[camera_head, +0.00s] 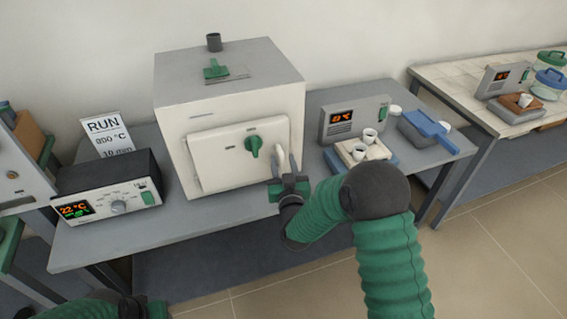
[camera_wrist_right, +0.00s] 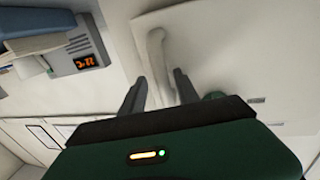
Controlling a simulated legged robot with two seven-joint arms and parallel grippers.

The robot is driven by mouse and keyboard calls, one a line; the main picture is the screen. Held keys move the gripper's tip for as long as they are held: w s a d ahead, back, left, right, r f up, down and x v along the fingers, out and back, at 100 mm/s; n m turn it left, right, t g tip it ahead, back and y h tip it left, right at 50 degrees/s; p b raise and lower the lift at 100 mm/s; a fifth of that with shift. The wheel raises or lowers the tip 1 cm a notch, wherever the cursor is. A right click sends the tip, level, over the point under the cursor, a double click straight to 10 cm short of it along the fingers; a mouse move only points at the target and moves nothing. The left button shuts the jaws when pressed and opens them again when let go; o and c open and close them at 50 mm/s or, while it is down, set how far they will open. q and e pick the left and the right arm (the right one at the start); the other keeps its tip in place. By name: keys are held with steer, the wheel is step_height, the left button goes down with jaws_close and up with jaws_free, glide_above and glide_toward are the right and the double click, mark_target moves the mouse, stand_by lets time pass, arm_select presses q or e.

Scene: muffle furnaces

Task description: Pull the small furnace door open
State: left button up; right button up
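The small furnace (camera_head: 175,135) is a white box with a grey top on the grey bench. Its pale door (camera_head: 218,160) looks shut and carries a green knob (camera_head: 254,146). An upright pale handle (camera_wrist_right: 156,55) is on the door's right side in the head view. My right gripper (camera_head: 285,168) is at this handle. In the right wrist view, its two fingers (camera_wrist_right: 160,76) are apart, with the handle between them; contact cannot be told. My left arm (camera_head: 85,309) shows only at the bottom left edge; its fingertips are hidden.
A controller box (camera_head: 105,187) stands left of the furnace, before a RUN sign (camera_head: 105,134). Right of it are a grey display unit (camera_head: 355,118), small white cups (camera_head: 359,152) and a blue-handled tray (camera_head: 428,127). The floor (camera_head: 490,235) before the bench is clear at right.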

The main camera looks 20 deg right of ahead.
steer(key=shift+a+r, duration=0.15)
steer(key=shift+a, duration=0.45)
steer(key=shift+c, duration=1)
steer(key=shift+d, duration=0.45)
jaws_close()
steer(key=shift+s+a, duration=0.1)
steer(key=shift+a, duration=0.1)
